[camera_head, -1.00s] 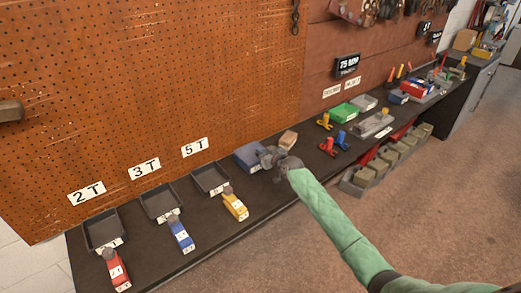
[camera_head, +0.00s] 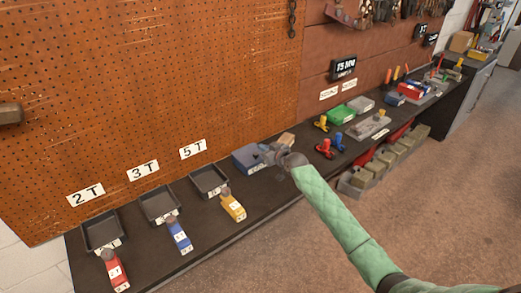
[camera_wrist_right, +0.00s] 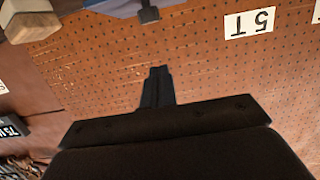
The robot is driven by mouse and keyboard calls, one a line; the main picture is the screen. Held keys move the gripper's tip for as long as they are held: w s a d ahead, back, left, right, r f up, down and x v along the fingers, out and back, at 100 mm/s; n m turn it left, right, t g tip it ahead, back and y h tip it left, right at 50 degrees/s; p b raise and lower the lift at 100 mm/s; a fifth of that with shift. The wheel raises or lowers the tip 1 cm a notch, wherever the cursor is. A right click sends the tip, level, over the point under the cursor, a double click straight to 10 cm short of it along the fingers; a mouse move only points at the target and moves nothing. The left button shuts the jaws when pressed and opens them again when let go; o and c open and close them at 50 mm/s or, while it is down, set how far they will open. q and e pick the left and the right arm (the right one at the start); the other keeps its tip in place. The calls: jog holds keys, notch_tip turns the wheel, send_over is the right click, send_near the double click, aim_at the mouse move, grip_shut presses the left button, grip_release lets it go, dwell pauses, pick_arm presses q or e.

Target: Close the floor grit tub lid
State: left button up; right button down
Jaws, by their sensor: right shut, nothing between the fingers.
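A blue tub (camera_head: 247,160) stands on the dark bench, right of the black trays. It is the nearest tub to my right gripper, but I cannot read a name on it. A flat blue surface (camera_wrist_right: 118,8) with a dark tab hanging from it shows at the top of the right wrist view. In the wrist view the gripper's fingers (camera_wrist_right: 157,78) are together and empty. My left gripper is not seen.
A tan block (camera_head: 287,140) sits just behind my right gripper. Black trays (camera_head: 103,247) and red, blue and yellow weights line the bench to the left. Clamps (camera_head: 325,147) and a green bin (camera_head: 342,113) stand to the right. The pegboard (camera_head: 150,90) rises behind.

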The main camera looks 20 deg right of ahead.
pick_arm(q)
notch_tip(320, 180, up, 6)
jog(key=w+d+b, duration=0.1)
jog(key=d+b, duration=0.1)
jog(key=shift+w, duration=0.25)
pick_arm(e)
jog(key=v, duration=0.7)
